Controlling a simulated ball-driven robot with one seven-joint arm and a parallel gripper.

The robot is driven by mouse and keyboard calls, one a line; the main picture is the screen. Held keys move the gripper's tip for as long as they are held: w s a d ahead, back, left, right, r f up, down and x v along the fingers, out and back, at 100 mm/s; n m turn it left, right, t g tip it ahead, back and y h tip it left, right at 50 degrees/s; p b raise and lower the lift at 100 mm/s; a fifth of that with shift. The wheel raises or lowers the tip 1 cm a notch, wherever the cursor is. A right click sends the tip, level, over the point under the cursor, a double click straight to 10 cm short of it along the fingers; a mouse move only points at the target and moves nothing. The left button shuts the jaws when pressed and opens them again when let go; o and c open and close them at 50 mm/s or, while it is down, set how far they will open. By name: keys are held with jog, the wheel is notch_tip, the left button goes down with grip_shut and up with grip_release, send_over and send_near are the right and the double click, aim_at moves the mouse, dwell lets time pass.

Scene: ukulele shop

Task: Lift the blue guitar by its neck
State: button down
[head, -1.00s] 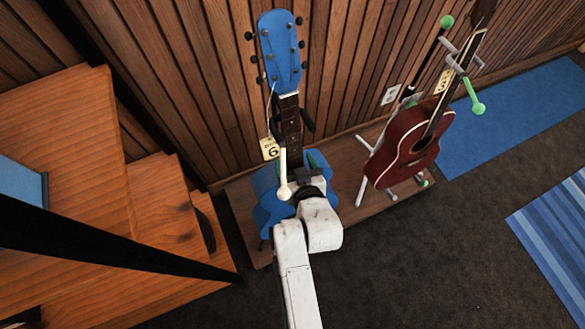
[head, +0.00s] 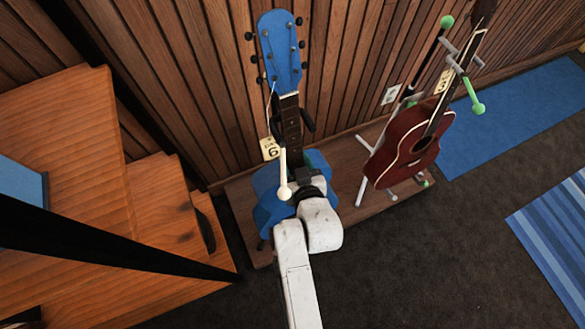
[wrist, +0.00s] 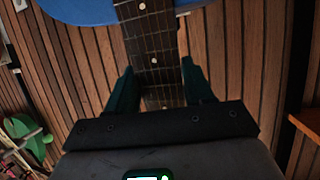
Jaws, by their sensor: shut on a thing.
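The blue guitar stands upright against the slatted wall in the head view, with its blue headstock (head: 280,52), dark neck (head: 291,125) and blue body (head: 270,208). Part of the blue guitar (wrist: 80,8) shows at the top of that view.
A red-brown guitar (head: 408,145) leans on a stand with green knobs (head: 478,108) to the right. A wooden platform (head: 345,205) lies below. Wooden furniture (head: 150,200) is at left; dark carpet (head: 440,260) is open at right.

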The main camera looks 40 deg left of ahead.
aim_at(296, 149)
jog(key=shift+a+r, duration=0.1)
jog(key=shift+r, duration=0.15)
dwell(0.3)
jog(key=shift+d+r, duration=0.25)
jog(key=shift+r, duration=0.25)
notch_tip(296, 149, up, 6)
jog(key=shift+r+p, duration=0.1)
jog(key=shift+p, duration=0.4)
jog(key=s+d, duration=0.3)
jog(key=d, duration=0.6)
jog(key=s+d, duration=0.4)
jog(key=d, duration=0.5)
jog(key=shift+s, duration=0.25)
